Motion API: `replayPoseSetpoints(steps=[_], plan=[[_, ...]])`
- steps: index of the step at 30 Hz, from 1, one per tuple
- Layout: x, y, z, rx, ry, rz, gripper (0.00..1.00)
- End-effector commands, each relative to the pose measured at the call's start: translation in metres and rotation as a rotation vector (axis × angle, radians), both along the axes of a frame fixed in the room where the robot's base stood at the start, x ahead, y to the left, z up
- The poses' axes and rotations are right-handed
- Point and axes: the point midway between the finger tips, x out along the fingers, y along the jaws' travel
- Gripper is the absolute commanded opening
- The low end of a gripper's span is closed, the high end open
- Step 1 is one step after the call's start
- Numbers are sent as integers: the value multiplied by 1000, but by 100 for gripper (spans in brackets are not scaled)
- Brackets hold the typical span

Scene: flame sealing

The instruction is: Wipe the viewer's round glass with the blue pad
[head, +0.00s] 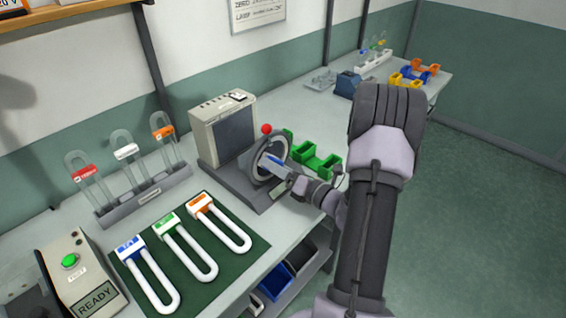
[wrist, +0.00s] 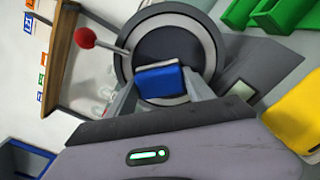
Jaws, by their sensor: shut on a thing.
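The viewer (head: 244,180) stands on the bench, with a grey ring around its dark round glass and a red ball knob (head: 267,129) on a lever. The round glass (wrist: 150,50) faces my gripper in the wrist view. My gripper (head: 282,168) is in front of the glass, shut on the blue pad (wrist: 160,80). The pad's blue face and a pale upper layer show between the fingers. The pad overlaps the lower middle of the glass in the wrist view; I cannot tell whether it touches the glass.
A grey box instrument (head: 222,131) stands behind the viewer, and green bins (head: 316,160) stand right of it. A green mat (head: 246,259) with several U-shaped tubes lies front left. A rack (head: 145,197) and a READY box (head: 78,275) stand further left.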

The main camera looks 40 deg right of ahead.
Motion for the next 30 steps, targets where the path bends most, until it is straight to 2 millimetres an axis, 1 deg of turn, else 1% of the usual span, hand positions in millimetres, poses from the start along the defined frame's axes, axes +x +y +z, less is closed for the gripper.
replayPoseSetpoints(steps=[3, 6, 14, 17, 25, 27, 30], plan=[[-1, 13, 0, 0, 0, 1, 29], [-1, 18, 0, 1, -1, -1, 29], [-2, 18, 0, 0, 0, -1, 29], [-12, 16, -1, -1, 0, -3, 29], [-50, 13, 0, 0, 0, -4, 29], [-57, 13, 0, 0, 0, -3, 29], [-61, 13, 0, 0, 0, -1, 29]])
